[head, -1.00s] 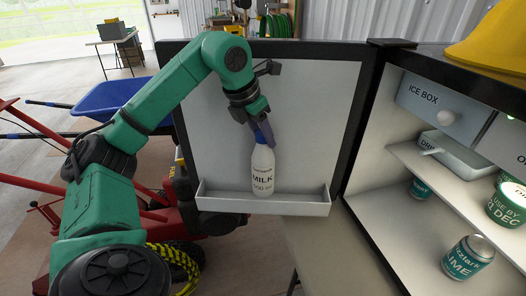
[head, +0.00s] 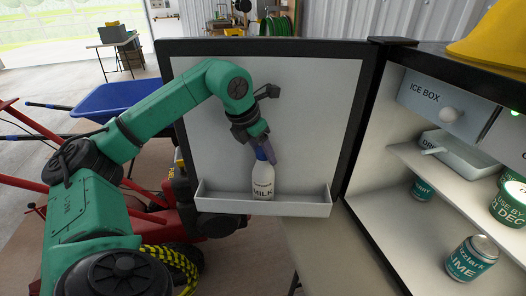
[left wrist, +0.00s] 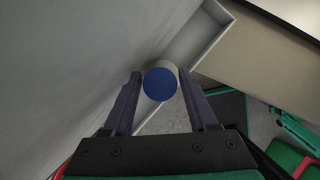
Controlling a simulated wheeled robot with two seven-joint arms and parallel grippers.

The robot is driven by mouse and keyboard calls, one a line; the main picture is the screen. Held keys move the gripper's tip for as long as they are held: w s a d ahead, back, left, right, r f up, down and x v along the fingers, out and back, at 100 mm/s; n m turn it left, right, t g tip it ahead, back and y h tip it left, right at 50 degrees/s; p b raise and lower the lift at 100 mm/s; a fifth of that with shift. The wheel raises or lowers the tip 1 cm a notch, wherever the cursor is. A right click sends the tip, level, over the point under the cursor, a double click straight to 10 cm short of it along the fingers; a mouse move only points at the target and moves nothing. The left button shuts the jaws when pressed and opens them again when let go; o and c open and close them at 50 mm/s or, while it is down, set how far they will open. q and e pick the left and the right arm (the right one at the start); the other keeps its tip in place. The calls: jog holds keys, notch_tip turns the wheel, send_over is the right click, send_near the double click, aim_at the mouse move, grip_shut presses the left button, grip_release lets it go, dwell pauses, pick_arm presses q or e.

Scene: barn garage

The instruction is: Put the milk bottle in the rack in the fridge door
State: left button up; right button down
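The white milk bottle (head: 263,183) with a blue cap stands upright in the rack (head: 300,208) on the inside of the open fridge door. The rack's front lip hides its base. My left gripper (head: 264,153) is at the top of the bottle, fingers pointing down. In the left wrist view the blue cap (left wrist: 160,84) lies between the two fingers (left wrist: 161,82), with a narrow gap visible on each side, so the gripper looks open. My right gripper is not in view.
The rack has free room on both sides of the bottle. The fridge interior at right holds a drawer marked ICE BOX (head: 432,100), cans such as the lime can (head: 470,258), and a tub (head: 508,203). A blue wheelbarrow (head: 115,97) stands behind my left arm.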

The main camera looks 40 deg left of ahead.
pick_arm(q)
jog(key=shift+r, duration=0.2)
jog(key=p+v, duration=0.2)
jog(key=v, duration=1)
